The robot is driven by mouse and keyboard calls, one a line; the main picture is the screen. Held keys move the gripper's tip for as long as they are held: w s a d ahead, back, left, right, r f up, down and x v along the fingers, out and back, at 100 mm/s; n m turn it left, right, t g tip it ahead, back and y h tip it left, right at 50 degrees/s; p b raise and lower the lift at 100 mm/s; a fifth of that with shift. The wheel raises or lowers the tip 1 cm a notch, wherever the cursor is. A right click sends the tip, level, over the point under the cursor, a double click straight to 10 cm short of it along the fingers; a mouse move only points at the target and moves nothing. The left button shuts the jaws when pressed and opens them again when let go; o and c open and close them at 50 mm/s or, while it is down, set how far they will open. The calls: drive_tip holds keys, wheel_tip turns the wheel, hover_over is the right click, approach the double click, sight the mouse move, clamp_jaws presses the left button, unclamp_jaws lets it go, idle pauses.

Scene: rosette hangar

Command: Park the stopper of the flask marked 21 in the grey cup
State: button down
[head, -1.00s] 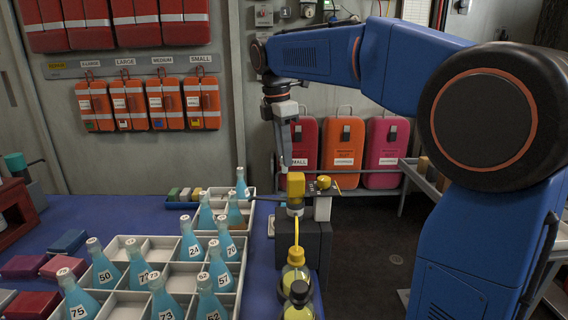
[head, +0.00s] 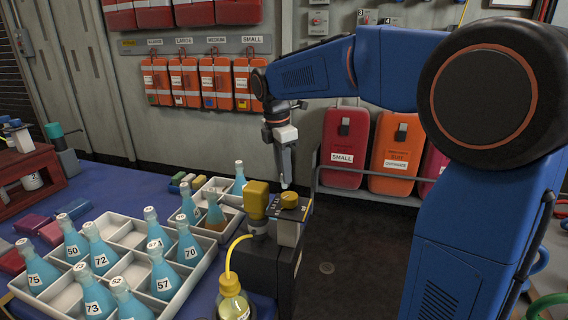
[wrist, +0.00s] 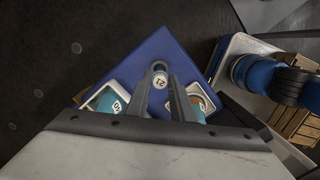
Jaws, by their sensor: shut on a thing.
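My gripper (head: 285,184) hangs pointing down near the tray's right end, beside the yellow-topped device.
Blue flasks (head: 190,250) fill several tray compartments. A yellow-topped device (head: 257,200) and a yellow-knobbed block (head: 290,200) stand close to my gripper. A yellow bottle with a tube (head: 232,300) is in front. Dark floor (head: 350,240) lies open at right.

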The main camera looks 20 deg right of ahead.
sight(284, 185)
drive_tip(key=shift+f, duration=2.1)
drive_tip(key=shift+f, duration=0.5)
drive_tip(key=shift+f, duration=0.6)
drive_tip(key=shift+f, duration=0.15)
drive_tip(key=shift+f, duration=0.3)
drive_tip(key=c, duration=1)
unclamp_jaws()
